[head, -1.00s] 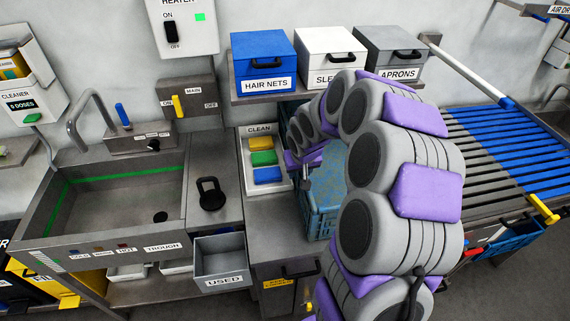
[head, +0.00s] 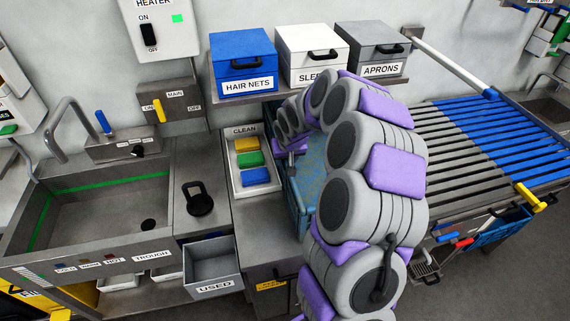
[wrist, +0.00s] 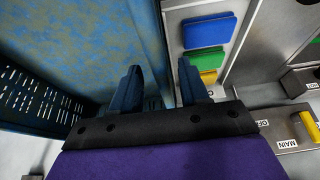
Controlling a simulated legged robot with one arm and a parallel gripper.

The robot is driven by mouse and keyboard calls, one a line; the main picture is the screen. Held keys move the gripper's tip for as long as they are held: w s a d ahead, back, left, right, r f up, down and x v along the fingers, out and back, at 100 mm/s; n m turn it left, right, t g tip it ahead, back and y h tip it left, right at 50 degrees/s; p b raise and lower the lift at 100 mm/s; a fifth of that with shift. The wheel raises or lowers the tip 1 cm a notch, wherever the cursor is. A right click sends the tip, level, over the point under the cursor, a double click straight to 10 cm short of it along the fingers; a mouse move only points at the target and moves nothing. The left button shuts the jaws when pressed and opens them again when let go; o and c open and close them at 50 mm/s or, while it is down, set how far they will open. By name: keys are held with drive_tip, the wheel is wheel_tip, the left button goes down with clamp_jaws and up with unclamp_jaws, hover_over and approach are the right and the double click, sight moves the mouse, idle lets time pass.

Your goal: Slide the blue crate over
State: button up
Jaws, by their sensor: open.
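The blue crate (head: 297,197) stands on the steel counter right of the tray marked CLEAN, largely hidden behind my arm in the head view. In the wrist view its mottled blue inside and slotted wall (wrist: 38,103) fill the left side. My gripper (wrist: 158,88) is open, with two dark blue fingers at the crate's edge beside the CLEAN tray. The left finger overlaps the crate and the right finger overlaps the tray's edge. I cannot tell whether either finger touches the crate. In the head view my gripper is small and mostly hidden by my arm.
The CLEAN tray (head: 240,190) with yellow, green and blue pieces lies close beside the crate. HAIR NETS (head: 245,52), sleeves and APRONS boxes sit on a shelf above. A slatted rack (head: 490,140) is at right. A grey USED bin (head: 213,267) and sink trough are at left.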

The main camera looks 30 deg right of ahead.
drive_tip(key=w, duration=0.6)
drive_tip(key=shift+w+d, duration=0.25)
drive_tip(key=shift+d, duration=0.1)
drive_tip(key=shift+w+d, duration=0.3)
drive_tip(key=shift+w, duration=0.25)
drive_tip(key=shift+w+d, duration=0.3)
drive_tip(key=shift+w, duration=0.2)
drive_tip(key=x, duration=0.3)
drive_tip(key=shift+a, duration=0.1)
clamp_jaws()
idle(0.4)
